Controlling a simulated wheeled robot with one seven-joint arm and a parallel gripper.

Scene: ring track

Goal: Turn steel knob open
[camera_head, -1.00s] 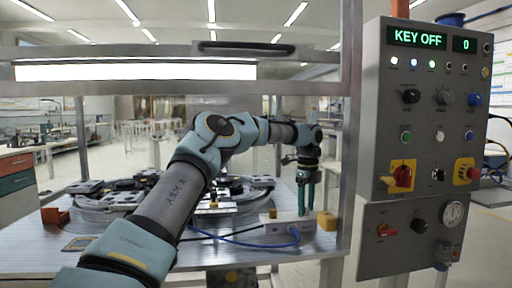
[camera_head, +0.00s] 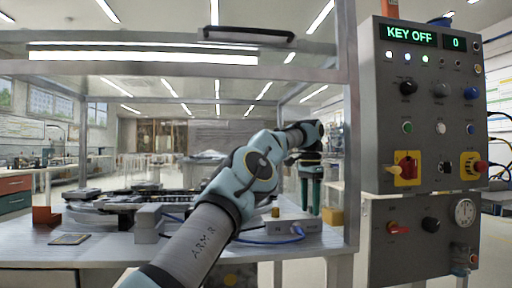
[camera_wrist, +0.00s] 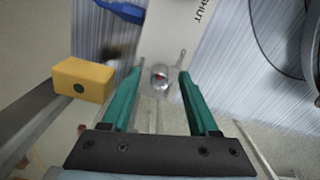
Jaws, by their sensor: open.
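The steel knob (camera_wrist: 160,77) is a small round shiny piece with a red mark. In the wrist view it sits at the end of a pale grey box (camera_wrist: 175,35), near lettering that reads "HUT". My gripper (camera_wrist: 157,82) is open, with one green finger on each side of the knob in the picture; no contact shows. In the head view my gripper (camera_head: 310,207) points down at the right end of the grey box (camera_head: 288,227). The knob cannot be made out there.
A yellow block (camera_wrist: 83,80) stands left of the fingers in the wrist view. A blue cable (camera_head: 265,240) runs to the box. The ring track (camera_head: 140,198) lies left on the table. A control panel reading "KEY OFF" (camera_head: 422,110) and a frame post (camera_head: 349,130) stand at right.

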